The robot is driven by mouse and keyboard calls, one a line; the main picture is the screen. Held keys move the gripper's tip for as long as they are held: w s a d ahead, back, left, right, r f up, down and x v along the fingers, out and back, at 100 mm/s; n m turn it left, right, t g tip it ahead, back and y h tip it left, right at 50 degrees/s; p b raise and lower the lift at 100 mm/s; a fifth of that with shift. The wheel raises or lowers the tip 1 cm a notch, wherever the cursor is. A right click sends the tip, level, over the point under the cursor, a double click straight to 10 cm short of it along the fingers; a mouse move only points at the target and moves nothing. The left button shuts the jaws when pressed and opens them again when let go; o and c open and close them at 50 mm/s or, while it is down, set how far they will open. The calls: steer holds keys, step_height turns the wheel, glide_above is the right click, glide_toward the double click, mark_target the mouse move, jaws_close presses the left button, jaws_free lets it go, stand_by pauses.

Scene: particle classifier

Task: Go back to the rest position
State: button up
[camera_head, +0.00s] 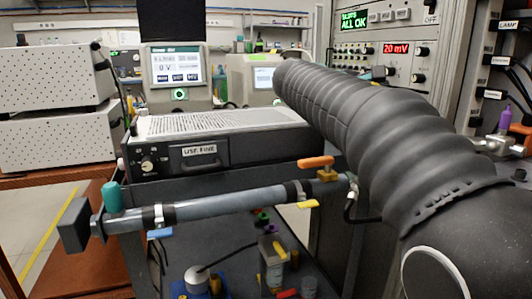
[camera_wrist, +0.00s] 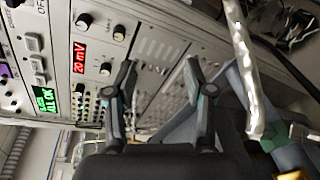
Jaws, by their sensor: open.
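My gripper (camera_wrist: 160,78) shows in the wrist view with its two dark fingers spread apart and nothing between them. It faces the grey instrument rack (camera_wrist: 150,45), which looks turned on its side in this view. In the head view my arm, in a dark ribbed sleeve, fills the right side, and my gripper cannot be made out there.
A grey pipe (camera_head: 225,203) with coloured handles runs across the front. Behind it is a dark unit (camera_head: 265,148) with a monitor (camera_head: 175,67) above. White perforated boxes (camera_head: 55,140) stand at left. The rack (camera_head: 375,75) with a 20 mV display is close behind my arm.

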steer(key=s+a+f+m+y, duration=0.3)
steer(key=s+f+y, duration=0.2)
steer(key=s+f, duration=0.5)
steer(key=s+a+f+m+y, duration=0.3)
steer(key=s+f+y, duration=0.1)
steer(key=s+f, duration=0.6)
steer(key=s+a+f+m+g+y, duration=0.1)
steer(key=s+a+f+m+y, duration=0.2)
steer(key=s+f, duration=0.7)
step_height(320, 180, down, 4)
steer(key=m+y, duration=0.1)
steer(key=y, duration=0.1)
steer(key=shift+s+r+y, duration=0.15)
steer(key=shift+y, duration=0.15)
